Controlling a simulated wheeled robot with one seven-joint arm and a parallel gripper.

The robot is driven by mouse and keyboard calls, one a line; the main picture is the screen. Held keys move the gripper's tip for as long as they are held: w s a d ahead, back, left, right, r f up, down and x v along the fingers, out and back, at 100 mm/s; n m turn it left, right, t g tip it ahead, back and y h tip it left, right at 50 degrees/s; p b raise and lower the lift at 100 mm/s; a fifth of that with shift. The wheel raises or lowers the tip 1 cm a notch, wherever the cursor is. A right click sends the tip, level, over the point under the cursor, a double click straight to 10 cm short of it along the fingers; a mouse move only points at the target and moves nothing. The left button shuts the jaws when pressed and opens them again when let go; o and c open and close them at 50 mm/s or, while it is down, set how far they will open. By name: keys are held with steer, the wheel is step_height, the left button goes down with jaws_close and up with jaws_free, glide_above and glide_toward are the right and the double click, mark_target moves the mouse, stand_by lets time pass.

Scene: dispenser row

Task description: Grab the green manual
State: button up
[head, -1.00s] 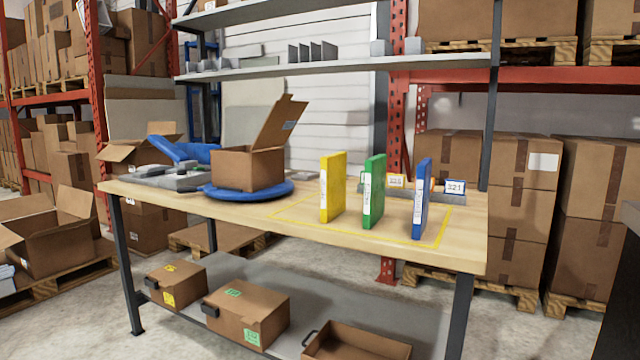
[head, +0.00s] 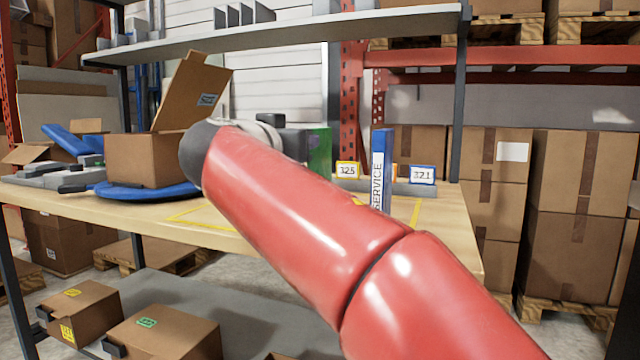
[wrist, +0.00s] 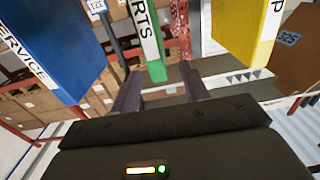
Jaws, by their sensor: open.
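The green manual (head: 320,150) stands upright on the table; in the head view only its top shows behind my arm. In the wrist view the green manual (wrist: 156,70), with a white spine label ending in "RTS", is in line with the gap between my fingers. My gripper (wrist: 160,74) is open, its two fingers on either side of the manual's near end; I cannot tell whether they touch it. In the head view my gripper (head: 294,143) is partly hidden by the wrist. The blue manual (head: 382,170) stands right of the green one.
The yellow manual (wrist: 243,30) is close on the right in the wrist view, the blue one (wrist: 55,45) on the left. An open carton (head: 150,160) sits on a blue turntable (head: 150,192). Number signs (head: 422,174) stand behind the manuals. A shelf (head: 280,26) hangs above.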

steer(key=f+p+x, duration=0.1)
steer(key=x, duration=0.7)
steer(key=shift+d, duration=0.2)
steer(key=shift+c, duration=0.3)
steer(key=shift+f, duration=0.1)
jaws_close()
